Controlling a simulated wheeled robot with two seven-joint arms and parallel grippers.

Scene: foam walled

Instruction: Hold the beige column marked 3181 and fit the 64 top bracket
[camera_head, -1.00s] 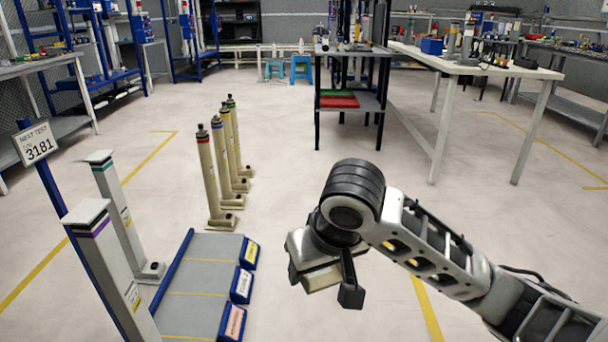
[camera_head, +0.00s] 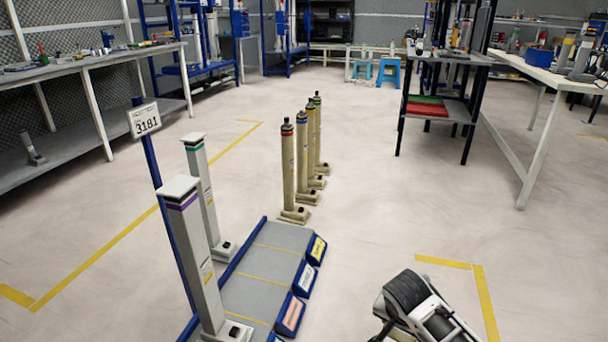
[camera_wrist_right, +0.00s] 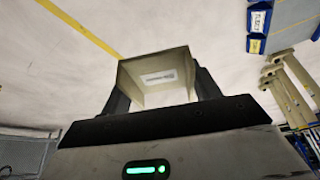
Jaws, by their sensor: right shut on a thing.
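Several slim beige columns with dark tops stand in a row on the floor; the nearest has a red band (camera_head: 288,165). Any number on them is too small to read. A sign reading 3181 (camera_head: 144,120) is on a blue post at the left. My right gripper (camera_wrist_right: 161,88) is shut on a beige, square, box-like piece (camera_wrist_right: 150,68) with a small pale label, which looks like the top bracket; its label is unreadable. In the head view only part of my right arm shows at bottom right, with the held piece out of sight. My left gripper is not in view.
Two pale grey columns, one purple-banded (camera_head: 192,245) and one teal-banded (camera_head: 200,180), stand by a low grey platform (camera_head: 262,262) with labelled blue bins (camera_head: 304,277). Workbench (camera_head: 90,60) at left, black shelf cart (camera_head: 440,105) and white table (camera_head: 535,75) at right.

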